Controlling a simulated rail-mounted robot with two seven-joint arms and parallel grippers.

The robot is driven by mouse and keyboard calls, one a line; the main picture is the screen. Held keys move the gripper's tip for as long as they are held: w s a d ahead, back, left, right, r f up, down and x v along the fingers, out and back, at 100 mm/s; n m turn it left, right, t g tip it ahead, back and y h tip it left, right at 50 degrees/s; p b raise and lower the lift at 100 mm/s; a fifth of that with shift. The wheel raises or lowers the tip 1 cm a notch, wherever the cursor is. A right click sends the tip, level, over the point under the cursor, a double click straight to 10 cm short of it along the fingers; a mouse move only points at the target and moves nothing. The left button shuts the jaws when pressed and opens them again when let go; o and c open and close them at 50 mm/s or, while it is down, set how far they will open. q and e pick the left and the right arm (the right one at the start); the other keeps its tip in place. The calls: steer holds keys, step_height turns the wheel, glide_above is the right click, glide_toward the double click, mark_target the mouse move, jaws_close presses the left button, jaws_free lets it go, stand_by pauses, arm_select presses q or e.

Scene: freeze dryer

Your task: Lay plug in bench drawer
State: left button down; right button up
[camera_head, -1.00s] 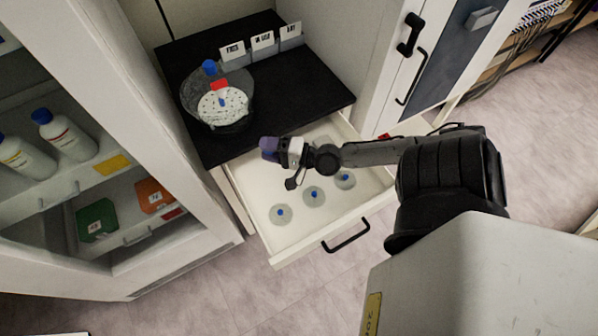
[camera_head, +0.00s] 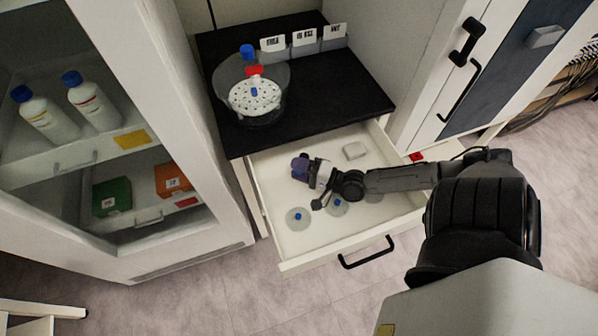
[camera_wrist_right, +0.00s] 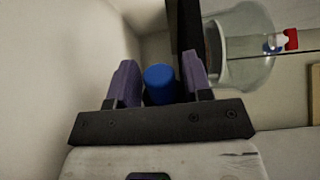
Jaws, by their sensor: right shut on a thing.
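The blue plug (camera_wrist_right: 160,84) shows in the right wrist view as a round blue end between the two purple fingers of my right gripper (camera_head: 301,168). The gripper is shut on it. In the head view the plug is hard to make out at the purple fingertips. The bench drawer (camera_head: 290,252) is pulled open under the black bench top. My right gripper is over the drawer's left back area, near or inside its walls; I cannot tell whether the plug touches the floor. My left gripper is not in view.
Several clear discs with blue centres (camera_head: 298,217) lie in the drawer's front. A clear vessel (camera_head: 272,75) and labelled card holders (camera_head: 305,42) stand on the bench. An open cabinet (camera_head: 175,130) stands left.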

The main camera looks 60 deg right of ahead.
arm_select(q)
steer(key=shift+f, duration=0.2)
arm_select(e)
steer(key=shift+f, duration=0.35)
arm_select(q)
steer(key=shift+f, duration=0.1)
arm_select(e)
steer(key=shift+f, duration=0.15)
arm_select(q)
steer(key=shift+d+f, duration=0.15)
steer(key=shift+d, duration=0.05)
arm_select(e)
steer(key=shift+f, duration=0.35)
steer(key=shift+f, duration=0.15)
